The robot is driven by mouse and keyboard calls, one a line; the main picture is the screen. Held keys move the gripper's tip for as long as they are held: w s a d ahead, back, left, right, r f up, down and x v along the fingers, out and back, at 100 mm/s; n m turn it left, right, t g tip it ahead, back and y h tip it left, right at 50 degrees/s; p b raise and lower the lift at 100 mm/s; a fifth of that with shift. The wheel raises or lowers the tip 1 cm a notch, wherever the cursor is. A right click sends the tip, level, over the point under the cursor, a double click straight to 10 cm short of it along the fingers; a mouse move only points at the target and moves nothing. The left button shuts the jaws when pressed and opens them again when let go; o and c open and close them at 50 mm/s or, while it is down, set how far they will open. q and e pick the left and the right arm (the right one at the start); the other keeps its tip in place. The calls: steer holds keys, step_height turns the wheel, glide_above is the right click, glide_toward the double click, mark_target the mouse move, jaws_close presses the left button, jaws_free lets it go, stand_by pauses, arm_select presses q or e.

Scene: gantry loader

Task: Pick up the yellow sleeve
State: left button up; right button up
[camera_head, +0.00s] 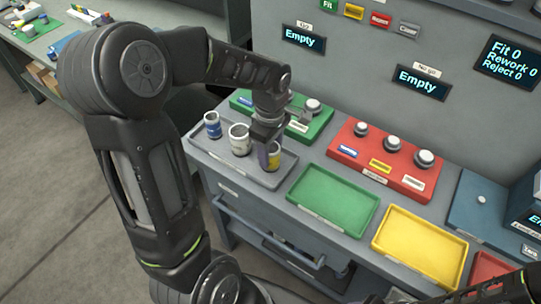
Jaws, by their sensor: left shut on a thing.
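The yellow sleeve (274,158) is a short yellow cylinder with a pale rim, at the right end of the grey tray (228,172). My left gripper (266,150) reaches down from above and is shut on the yellow sleeve. The fingers cover part of its left side. The sleeve looks upright, and I cannot tell whether it touches the tray floor. A white sleeve (239,138) and a blue sleeve (212,125) stand upright in the same tray, to the left of the gripper. My right gripper is not in view.
A green gauge block (316,128) stands behind the tray, and a red block (345,160) with several knobs is to its right. An empty green tray (333,197) and yellow tray (420,243) lie on the bench front. A side table (48,52) is at far left.

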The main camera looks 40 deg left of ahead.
arm_select(q)
jaws_close()
steer(key=shift+r, duration=0.1)
step_height(320, 180, up, 10)
steer(key=b, duration=0.1)
stand_by(0.5)
steer(key=shift+r, duration=0.1)
stand_by(0.5)
steer(key=shift+r+p, duration=1.65)
steer(key=shift+r, duration=0.45)
